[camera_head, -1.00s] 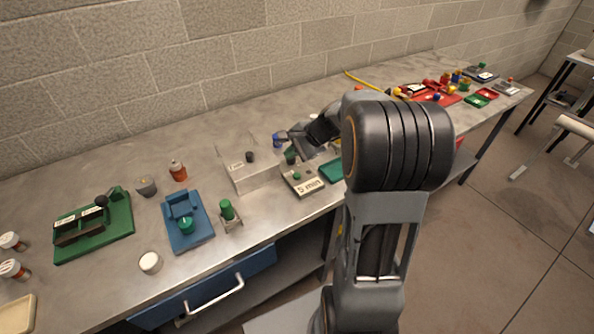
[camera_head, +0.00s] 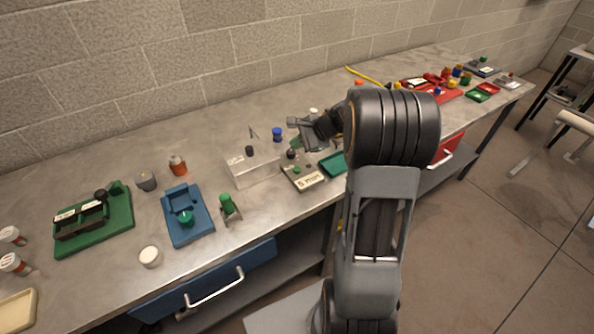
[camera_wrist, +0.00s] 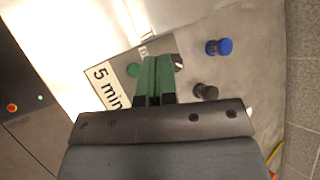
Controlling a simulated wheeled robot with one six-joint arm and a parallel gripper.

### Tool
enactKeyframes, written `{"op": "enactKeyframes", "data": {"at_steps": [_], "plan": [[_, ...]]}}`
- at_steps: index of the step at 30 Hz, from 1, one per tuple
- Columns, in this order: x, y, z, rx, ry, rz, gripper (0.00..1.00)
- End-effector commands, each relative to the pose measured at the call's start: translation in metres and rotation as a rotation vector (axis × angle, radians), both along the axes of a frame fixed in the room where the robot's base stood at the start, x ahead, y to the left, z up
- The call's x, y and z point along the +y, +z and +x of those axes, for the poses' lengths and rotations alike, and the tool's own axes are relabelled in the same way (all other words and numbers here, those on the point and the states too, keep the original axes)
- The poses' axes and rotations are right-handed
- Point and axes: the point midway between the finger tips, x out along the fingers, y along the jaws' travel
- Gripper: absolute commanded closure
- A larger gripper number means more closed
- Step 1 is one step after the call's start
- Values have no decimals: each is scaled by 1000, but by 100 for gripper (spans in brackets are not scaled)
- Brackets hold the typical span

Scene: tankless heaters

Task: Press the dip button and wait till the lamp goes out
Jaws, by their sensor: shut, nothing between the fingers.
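A flat pale box (camera_head: 307,182) lettered "5 min" sits near the front edge of the bench, right of the middle. A small dark spot (camera_head: 309,166) is on the box top. I cannot tell whether any lamp is lit.
A clear box (camera_head: 252,170) with a black knob stands left of it. A black knob-like piece (camera_wrist: 205,91) and a blue bottle (camera_wrist: 218,47) are close by. A green tray (camera_head: 333,165) lies on the right. Blue (camera_head: 187,232) and green fixtures (camera_head: 122,222) stand farther left.

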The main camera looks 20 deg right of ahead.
Motion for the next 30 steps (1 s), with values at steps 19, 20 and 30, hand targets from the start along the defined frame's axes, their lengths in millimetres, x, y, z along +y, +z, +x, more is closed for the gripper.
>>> {"op": "enactKeyframes", "data": {"at_steps": [19,20,30], "plan": [[0,-73,0,0,1,1,100],[0,-74,0,0,1,1,100],[0,-74,0,0,0,0,100]]}}
